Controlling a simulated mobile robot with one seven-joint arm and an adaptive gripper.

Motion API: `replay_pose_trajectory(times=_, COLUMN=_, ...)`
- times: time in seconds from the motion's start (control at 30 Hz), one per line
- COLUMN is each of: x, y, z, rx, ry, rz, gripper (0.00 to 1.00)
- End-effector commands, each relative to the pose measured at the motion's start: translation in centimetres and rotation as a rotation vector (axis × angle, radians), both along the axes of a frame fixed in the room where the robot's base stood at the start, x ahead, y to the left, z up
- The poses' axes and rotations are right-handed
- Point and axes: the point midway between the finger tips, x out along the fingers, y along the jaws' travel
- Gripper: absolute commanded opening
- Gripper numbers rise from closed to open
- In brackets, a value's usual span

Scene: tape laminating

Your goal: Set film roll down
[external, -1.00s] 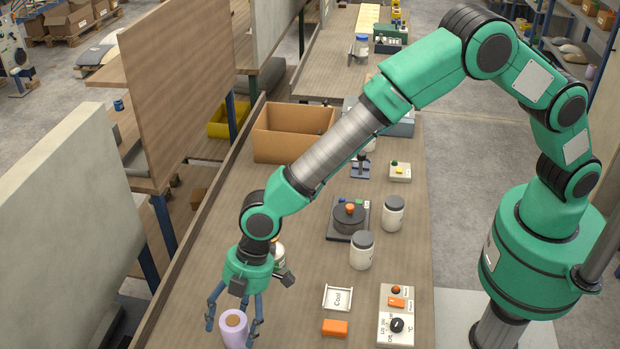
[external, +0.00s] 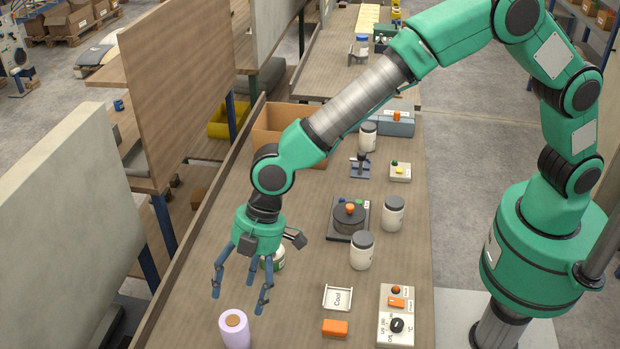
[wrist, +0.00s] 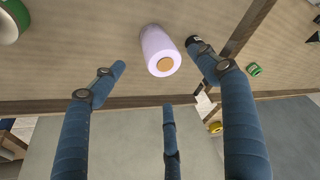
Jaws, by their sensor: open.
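The film roll (external: 235,330) is a pale lilac cylinder with a brown core. It stands upright on the wooden table near the front left edge in the external view. My gripper (external: 240,300) is open and empty, above and behind the roll, with clear space between the fingers and it. In the wrist view the film roll (wrist: 160,52) shows beyond the spread blue fingers of my gripper (wrist: 160,85), and none of them touches it.
To the right are an orange block (external: 335,328), a white "Cool" tray (external: 338,298) and a control box (external: 396,328). White jars (external: 361,251) and a black round device (external: 349,220) stand farther back. A cardboard box (external: 275,125) is at the far left. A jar partly hides behind my gripper.

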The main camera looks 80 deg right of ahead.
Motion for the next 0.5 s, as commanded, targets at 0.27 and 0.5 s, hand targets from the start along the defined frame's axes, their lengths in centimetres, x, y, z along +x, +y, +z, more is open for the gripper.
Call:
replay_pose_trajectory(times=0.27, x=-0.5, y=-0.7, z=2.1, rx=0.0, ry=0.0, rz=0.001, gripper=0.74)
replay_pose_trajectory(times=0.5, x=-0.5, y=-0.8, z=2.3, rx=0.0, ry=0.0, rz=0.001, gripper=0.74)
